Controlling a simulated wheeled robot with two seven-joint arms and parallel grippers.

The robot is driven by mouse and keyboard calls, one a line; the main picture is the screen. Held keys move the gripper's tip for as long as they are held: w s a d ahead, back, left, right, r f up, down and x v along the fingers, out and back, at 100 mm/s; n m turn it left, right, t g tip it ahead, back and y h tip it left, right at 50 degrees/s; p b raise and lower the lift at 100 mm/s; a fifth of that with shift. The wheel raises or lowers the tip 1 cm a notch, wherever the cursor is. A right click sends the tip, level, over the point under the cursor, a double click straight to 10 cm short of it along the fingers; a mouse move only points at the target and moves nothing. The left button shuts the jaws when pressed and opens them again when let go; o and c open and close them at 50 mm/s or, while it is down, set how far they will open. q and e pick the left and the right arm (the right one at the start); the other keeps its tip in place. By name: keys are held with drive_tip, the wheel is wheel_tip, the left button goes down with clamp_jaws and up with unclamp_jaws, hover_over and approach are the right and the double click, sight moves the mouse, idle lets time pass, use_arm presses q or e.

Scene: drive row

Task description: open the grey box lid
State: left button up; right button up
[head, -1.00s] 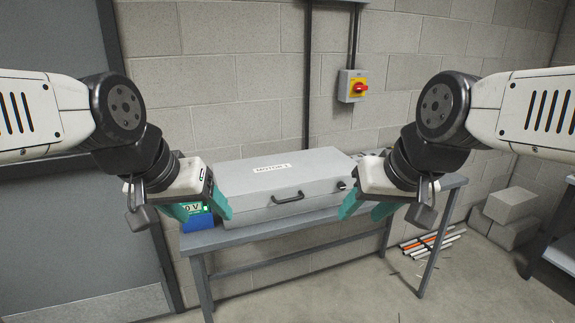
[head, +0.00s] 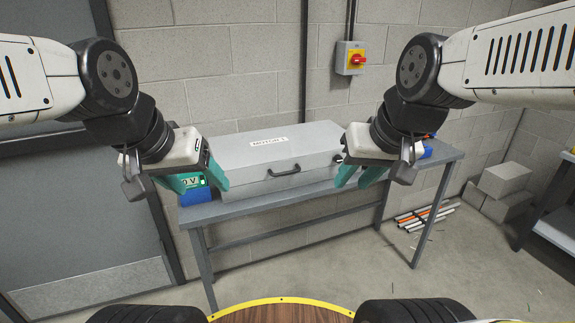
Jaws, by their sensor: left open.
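The grey box (head: 240,185) sits on a grey bench with its lid (head: 235,147) shut. The lid bears a white label, and a dark handle (head: 284,171) is on the front. My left gripper (head: 200,181) has teal fingers that are apart and empty, at the left front of the box. My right gripper (head: 359,174) is at the box's right end, its teal fingers apart with nothing seen between them. The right gripper and wrist hide part of the box's right end. I cannot tell whether either gripper touches the box.
A blue item with a "0 V" display (head: 193,194) stands on the bench (head: 300,203) behind my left gripper. A red and yellow switch (head: 351,58) is on the wall. Pipes (head: 425,216) and blocks (head: 500,190) lie on the floor at right.

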sight(287, 173)
drive_tip(key=w+a+f+m+g+y, duration=0.1)
drive_tip(key=w+a+f+g+y, duration=0.3)
drive_tip(key=w+f, duration=0.6)
drive_tip(key=w+a+f+g+y, duration=0.1)
drive_tip(key=w+a+f+y, duration=0.2)
drive_tip(key=w+a+f, duration=0.55)
drive_tip(key=w+d+f+m+t+y, duration=0.1)
drive_tip(key=w+d+m+t+y, duration=0.6)
drive_tip(key=w, duration=0.7)
drive_tip(key=shift+n+g+h, duration=0.3)
drive_tip(key=shift+h, duration=0.3)
drive_tip(key=x, duration=0.6)
drive_tip(key=shift+w+a+f, duration=0.15)
drive_tip(key=shift+w+f, duration=0.1)
drive_tip(key=shift+f, duration=0.1)
drive_tip(key=shift+c, duration=0.3)
clamp_jaws()
